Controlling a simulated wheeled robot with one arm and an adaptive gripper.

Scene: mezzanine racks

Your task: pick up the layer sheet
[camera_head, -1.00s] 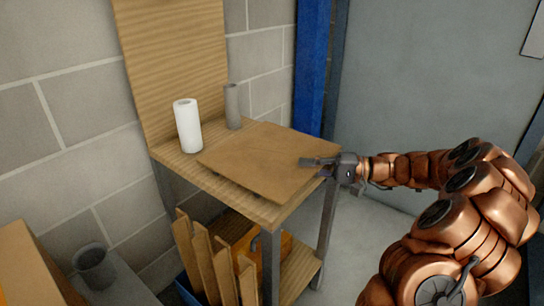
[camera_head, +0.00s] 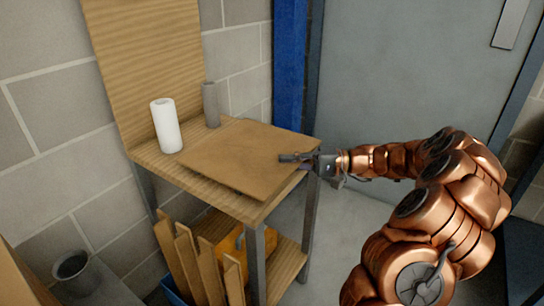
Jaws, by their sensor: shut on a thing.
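The layer sheet (camera_head: 225,155) is a flat brown square board on the top of a wooden workbench (camera_head: 155,154). Its front edge sits slightly above the bench top, with a dark gap under it. My gripper (camera_head: 298,158) is at the sheet's right corner, shut on its edge. One finger shows on top of the sheet; the other finger is hidden. My copper-coloured arm reaches in from the right.
A white roll (camera_head: 166,126) and a grey cylinder (camera_head: 211,104) stand behind the sheet on the bench. Wooden slats (camera_head: 187,263) and an orange item (camera_head: 231,243) are below. A grey cup (camera_head: 72,268) stands at lower left. Grey door (camera_head: 410,80) behind.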

